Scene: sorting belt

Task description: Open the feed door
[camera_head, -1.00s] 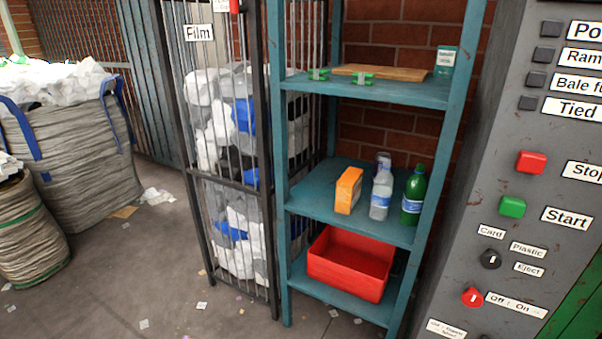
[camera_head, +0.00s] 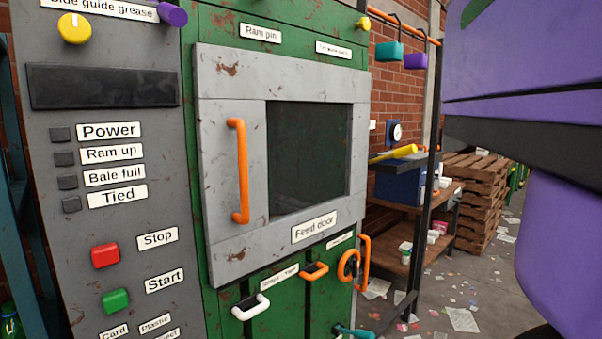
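The feed door (camera_head: 232,160) is a worn grey panel with a dark window (camera_head: 308,155), set in the green front of the machine. Its label "Feed door" (camera_head: 314,227) is near its lower right. An upright orange handle (camera_head: 238,170) is on its left side. The door sits flush in its frame and looks shut. My gripper is not in view. Large purple parts of my arm fill the right edge, apart from the door.
A grey control panel (camera_head: 114,225) with a red Stop button (camera_head: 105,254) and green Start button (camera_head: 116,300) stands left of the door. Below the door are a white handle (camera_head: 250,307) and orange handles (camera_head: 314,271). A workbench (camera_head: 405,258) and stacked pallets (camera_head: 478,200) stand behind right.

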